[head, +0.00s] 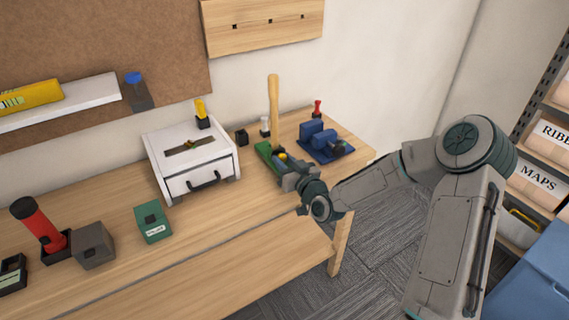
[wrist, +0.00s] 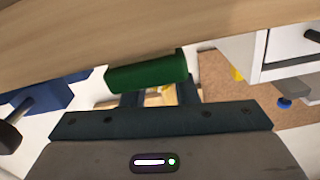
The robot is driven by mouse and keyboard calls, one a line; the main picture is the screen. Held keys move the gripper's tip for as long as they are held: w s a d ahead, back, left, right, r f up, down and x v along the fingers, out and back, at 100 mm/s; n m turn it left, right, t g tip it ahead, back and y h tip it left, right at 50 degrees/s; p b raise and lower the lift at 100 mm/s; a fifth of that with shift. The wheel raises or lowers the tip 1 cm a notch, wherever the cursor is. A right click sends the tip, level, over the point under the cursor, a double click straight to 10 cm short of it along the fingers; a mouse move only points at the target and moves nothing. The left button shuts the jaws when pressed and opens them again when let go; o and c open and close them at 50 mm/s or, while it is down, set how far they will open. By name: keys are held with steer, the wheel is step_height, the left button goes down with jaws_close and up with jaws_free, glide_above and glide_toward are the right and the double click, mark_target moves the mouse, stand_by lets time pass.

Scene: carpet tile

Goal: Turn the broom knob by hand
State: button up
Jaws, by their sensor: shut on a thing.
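A green cylinder (wrist: 147,72) lies across my fingers in the wrist view. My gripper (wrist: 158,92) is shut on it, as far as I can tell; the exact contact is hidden. In the head view my gripper (head: 285,170) is at the green piece (head: 265,153), with a small yellow part beside it, near the table's right end. A tall pale wooden handle (head: 273,100) stands upright just behind. I cannot make out a separate knob marked as the broom's.
A white drawer box (head: 160,160) with a dark handle stands left of the gripper. A blue device (head: 318,134) is close on the right. A green box (head: 152,222), a grey block (head: 93,246) and a red cylinder (head: 38,222) stand further left. The table front is clear.

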steer(key=m+b, duration=0.1)
steer(key=m, duration=0.2)
stand_by(0.4)
steer(key=o, duration=1)
steer(key=shift+s, duration=0.1)
steer(key=b+v, duration=0.1)
steer(key=v, duration=1.2)
steer(key=shift+s+d, duration=0.2)
steer(key=shift+s, duration=0.1)
